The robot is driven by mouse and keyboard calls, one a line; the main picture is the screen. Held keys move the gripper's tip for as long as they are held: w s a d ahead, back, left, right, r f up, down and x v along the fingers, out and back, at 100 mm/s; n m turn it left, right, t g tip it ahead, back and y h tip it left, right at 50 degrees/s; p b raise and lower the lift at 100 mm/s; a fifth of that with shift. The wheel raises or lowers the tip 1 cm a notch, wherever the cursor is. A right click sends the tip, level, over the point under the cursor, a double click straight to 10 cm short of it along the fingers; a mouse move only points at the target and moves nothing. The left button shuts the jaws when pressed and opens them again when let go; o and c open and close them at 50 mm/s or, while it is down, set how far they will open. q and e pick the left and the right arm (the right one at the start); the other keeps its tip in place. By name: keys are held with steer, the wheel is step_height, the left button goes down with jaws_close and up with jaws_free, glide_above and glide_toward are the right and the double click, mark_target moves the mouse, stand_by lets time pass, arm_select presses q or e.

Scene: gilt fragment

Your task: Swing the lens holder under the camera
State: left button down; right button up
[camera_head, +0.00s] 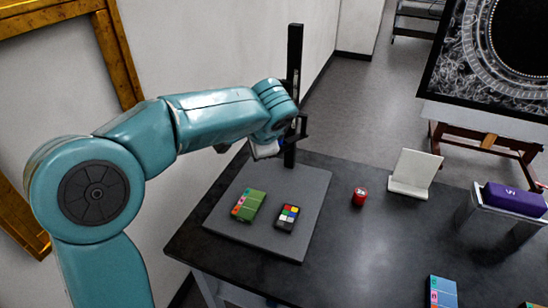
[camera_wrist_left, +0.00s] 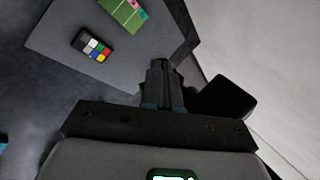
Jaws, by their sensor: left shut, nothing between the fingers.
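A black upright column (camera_head: 294,75) stands at the back of the grey baseboard (camera_head: 312,190), with a dark bracket (camera_head: 299,128) low on it. I cannot tell whether this bracket is the lens holder or carries the camera; my wrist hides much of it. My left gripper (camera_wrist_left: 163,80) is shut and empty, above the board's edge in the left wrist view. A dark rounded block (camera_wrist_left: 222,100) shows just right of its fingers, and I cannot tell whether they touch. In the head view the fingers are mostly hidden by my wrist. My right gripper is out of view.
The wall is close on the left.

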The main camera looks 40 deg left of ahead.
arm_select(q)
steer(key=shift+w+a+m, duration=0.2)
steer(key=shift+w+a, duration=0.05)
steer(key=shift+a, duration=0.5)
steer(key=shift+w+a+m, duration=0.2)
steer(key=shift+w+a, duration=0.05)
steer(key=shift+a, duration=0.45)
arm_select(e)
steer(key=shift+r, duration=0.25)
arm_select(q)
steer(key=shift+r+p, duration=0.15)
steer(key=shift+p, duration=0.2)
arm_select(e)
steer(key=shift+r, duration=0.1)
